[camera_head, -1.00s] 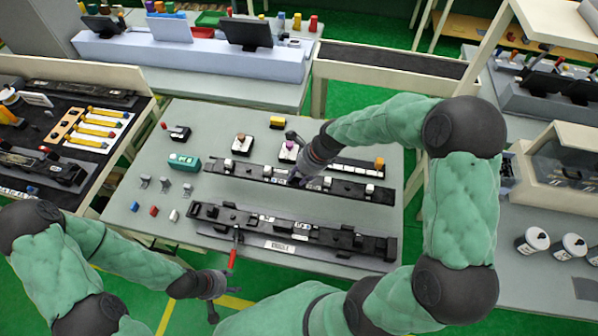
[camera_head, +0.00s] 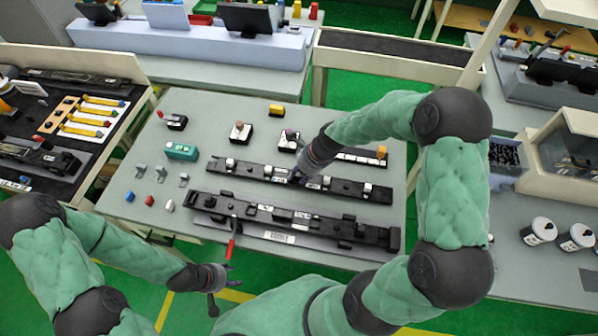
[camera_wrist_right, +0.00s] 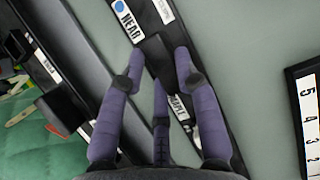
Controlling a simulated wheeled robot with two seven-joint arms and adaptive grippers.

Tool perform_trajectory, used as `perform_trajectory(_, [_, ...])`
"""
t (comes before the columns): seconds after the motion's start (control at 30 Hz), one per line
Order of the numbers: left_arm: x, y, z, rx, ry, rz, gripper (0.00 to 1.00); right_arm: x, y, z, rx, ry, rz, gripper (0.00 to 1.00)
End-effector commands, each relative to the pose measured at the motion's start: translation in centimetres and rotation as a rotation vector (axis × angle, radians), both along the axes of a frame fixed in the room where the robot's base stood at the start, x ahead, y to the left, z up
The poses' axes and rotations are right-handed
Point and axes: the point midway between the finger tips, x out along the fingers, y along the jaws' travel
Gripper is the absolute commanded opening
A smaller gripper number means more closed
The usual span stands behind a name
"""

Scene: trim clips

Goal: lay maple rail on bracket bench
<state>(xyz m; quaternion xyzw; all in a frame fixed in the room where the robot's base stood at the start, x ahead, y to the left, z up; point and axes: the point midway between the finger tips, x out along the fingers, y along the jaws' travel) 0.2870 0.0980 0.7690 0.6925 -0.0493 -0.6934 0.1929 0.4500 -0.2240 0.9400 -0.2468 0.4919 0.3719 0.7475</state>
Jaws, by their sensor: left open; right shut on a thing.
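The maple rail (camera_head: 350,187) is a long black bar with white labels. It lies at mid-table in the head view, behind a long black fixture (camera_head: 330,229) that I take for the bracket bench. In the right wrist view, the rail (camera_wrist_right: 208,125) carries a NEAR label and a partly hidden label that appears to read MAPLE. My right gripper (camera_head: 297,178) is shut on the rail near its middle; its fingers (camera_wrist_right: 157,70) straddle a dark block on it. I cannot tell whether the rail is lifted. My left gripper (camera_head: 222,288) is open and empty in front of the table.
A red-handled lever (camera_head: 231,246) sticks out at the fixture's front. Small grey clips (camera_head: 162,177) and coloured pieces (camera_head: 149,201) lie to the left. A teal box (camera_head: 181,151) and several button boxes stand behind. The table's front left corner is clear.

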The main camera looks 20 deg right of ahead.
Motion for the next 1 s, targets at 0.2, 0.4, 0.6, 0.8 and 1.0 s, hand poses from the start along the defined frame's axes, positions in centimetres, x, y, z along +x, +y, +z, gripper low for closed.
perform_trajectory(0.2, [0.0,0.0,-0.28,0.0,0.0,0.0,0.5,0.06,-0.02,-0.47,0.0,-0.002,-0.002,0.0])
perform_trajectory(0.4, [0.0,0.0,-0.26,0.0,0.0,0.0,0.5,0.06,-0.02,-0.47,0.0,-0.002,-0.001,0.0])
perform_trajectory(0.6, [0.0,0.0,-0.26,0.0,0.0,0.0,0.5,0.05,-0.02,-0.47,0.0,-0.002,-0.001,0.6])
perform_trajectory(0.8, [0.0,0.0,-0.27,0.0,0.0,0.0,0.5,0.03,0.0,-0.49,-0.001,-0.001,0.0,0.6])
perform_trajectory(1.0, [0.01,0.0,-0.28,0.0,0.0,0.0,0.5,-0.09,-0.16,-0.06,-0.001,-0.001,0.0,0.6])
